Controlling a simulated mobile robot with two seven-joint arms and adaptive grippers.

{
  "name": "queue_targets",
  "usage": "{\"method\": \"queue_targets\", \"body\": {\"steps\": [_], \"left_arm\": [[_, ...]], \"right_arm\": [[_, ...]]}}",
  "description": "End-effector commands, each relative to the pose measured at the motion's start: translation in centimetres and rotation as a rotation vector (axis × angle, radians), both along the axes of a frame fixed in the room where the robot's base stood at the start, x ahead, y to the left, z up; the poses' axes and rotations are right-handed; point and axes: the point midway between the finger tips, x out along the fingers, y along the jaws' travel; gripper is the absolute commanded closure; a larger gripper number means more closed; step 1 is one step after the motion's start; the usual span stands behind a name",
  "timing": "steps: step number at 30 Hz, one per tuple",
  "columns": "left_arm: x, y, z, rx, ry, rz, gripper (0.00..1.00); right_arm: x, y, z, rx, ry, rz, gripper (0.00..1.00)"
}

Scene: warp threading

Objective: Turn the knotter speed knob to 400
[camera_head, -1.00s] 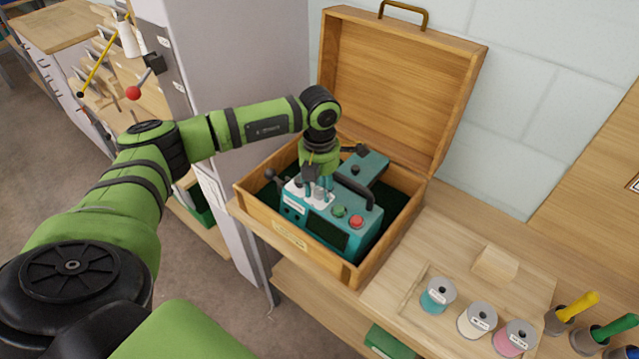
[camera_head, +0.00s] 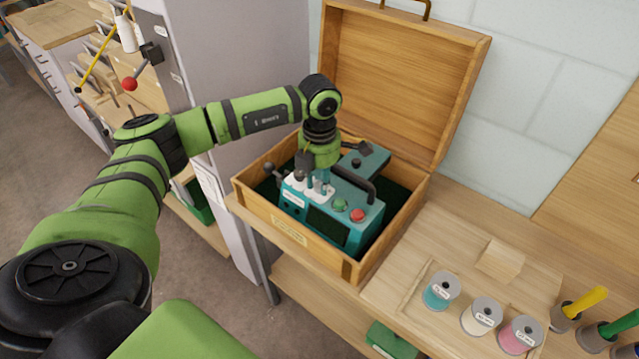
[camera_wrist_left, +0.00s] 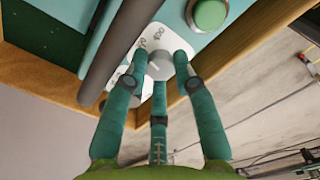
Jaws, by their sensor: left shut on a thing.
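The teal knotter (camera_head: 344,236) sits inside an open wooden case (camera_head: 368,271). My left gripper (camera_head: 316,186) reaches down onto the top of the knotter from above. Its three teal fingers close around the knob in the left wrist view. I cannot tell which number the knob points to, as fingers cover part of the dial. My right gripper is out of view.
A green button (camera_head: 340,204) and a red button (camera_head: 358,215) sit right of the dial. A dark handle (camera_head: 358,185) arches over the knotter close to my fingers. The case lid (camera_head: 405,75) stands open behind. Thread spools (camera_head: 440,291) stand at the lower right.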

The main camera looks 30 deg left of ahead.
Motion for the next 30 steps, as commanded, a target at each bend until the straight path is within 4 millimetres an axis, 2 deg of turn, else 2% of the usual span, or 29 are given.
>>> {"method": "queue_targets", "body": {"steps": [1, 12, 21, 30], "left_arm": [[0.0, 0.0, -0.4, 0.0, -0.002, -0.042, 1.0], [0.0, 0.0, -0.3, 0.0, -0.002, -0.37, 1.0], [0.0, 0.0, -0.2, 0.0, -0.001, -0.561, 1.0], [0.0, 0.0, 0.0, 0.0, 0.0, -0.646, 1.0]], "right_arm": [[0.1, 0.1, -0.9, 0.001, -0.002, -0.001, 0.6], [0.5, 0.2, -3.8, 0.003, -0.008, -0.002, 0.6], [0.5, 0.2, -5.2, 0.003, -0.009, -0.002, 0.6], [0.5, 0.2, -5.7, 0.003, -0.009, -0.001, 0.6]]}}
